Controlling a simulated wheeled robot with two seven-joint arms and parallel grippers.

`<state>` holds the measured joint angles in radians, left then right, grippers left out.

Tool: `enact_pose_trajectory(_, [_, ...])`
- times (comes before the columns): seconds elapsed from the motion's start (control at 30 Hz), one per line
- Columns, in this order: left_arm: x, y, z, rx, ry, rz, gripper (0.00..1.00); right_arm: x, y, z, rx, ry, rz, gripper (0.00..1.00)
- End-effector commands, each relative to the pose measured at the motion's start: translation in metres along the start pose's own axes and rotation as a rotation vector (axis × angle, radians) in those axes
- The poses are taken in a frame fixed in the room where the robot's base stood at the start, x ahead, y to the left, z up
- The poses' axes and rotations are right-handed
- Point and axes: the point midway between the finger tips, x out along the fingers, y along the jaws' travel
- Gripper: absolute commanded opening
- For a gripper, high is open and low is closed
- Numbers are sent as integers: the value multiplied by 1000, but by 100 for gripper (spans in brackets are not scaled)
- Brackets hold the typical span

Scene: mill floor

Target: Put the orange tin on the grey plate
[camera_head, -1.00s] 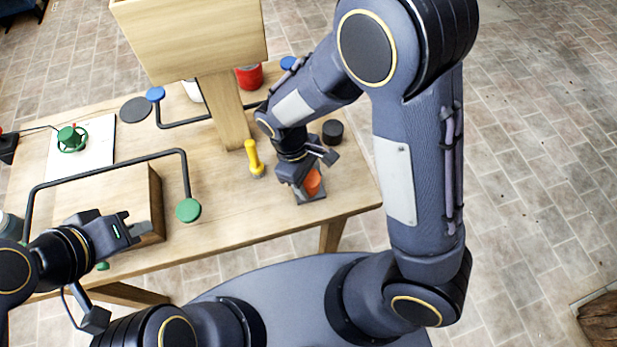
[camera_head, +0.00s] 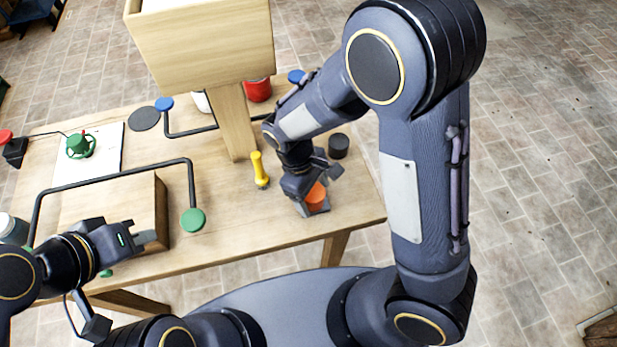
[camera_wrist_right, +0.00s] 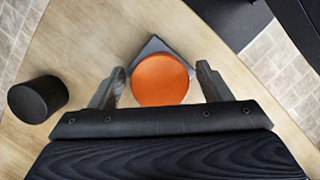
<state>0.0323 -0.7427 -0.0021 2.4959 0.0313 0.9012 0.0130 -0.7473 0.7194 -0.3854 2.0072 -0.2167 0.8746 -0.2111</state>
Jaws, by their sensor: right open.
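The orange tin (camera_head: 316,194) stands on the square dark grey plate (camera_head: 325,208) near the table's front right edge. In the right wrist view the tin's round top (camera_wrist_right: 160,80) covers most of the plate, whose dark corner (camera_wrist_right: 153,46) shows behind it. My right gripper (camera_wrist_right: 160,69) is open, with one finger on each side of the tin; a gap shows at each side. In the head view the right gripper (camera_head: 312,188) partly hides the tin. My left gripper (camera_head: 150,239) is at the table's front left, by a wooden block; its finger gap cannot be made out.
A black cylinder (camera_head: 338,146) stands just behind the plate, and a yellow handled object (camera_head: 260,170) lies to its left. A wooden post with a box (camera_head: 235,120) rises mid-table. A bent dark pipe (camera_head: 115,174) and a wooden block (camera_head: 162,215) occupy the left. A round grey disc (camera_head: 144,118) lies further back.

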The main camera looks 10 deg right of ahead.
Motion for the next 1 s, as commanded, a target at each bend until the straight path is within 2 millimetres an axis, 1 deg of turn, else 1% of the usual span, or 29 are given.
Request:
enact_pose_trajectory(0.17, [1,0,1,0,0,0,0,-33,0,-2,-1,9,2,71])
enact_pose_trajectory(0.3, [2,-1,1,0,-1,0,0,-65,0,-2,-1,9,1,71])
enact_pose_trajectory(0.4, [2,-1,1,0,-1,0,0,-84,0,-1,0,8,1,71])
enact_pose_trajectory(0.5, [2,-1,2,0,-1,0,0,-99,0,-1,0,5,1,71])
enact_pose_trajectory(0.67, [3,-1,2,0,-1,0,0,-113,0,0,0,2,1,71])
enact_pose_trajectory(0.87, [3,-1,2,0,-1,0,0,-117,1,1,4,6,-4,71])
enact_pose_trajectory(0.97, [2,-1,1,0,-1,0,0,-120,5,12,40,45,-39,71])
enact_pose_trajectory(1.0, [2,-1,1,0,-1,0,0,-122,8,20,68,76,-65,71])
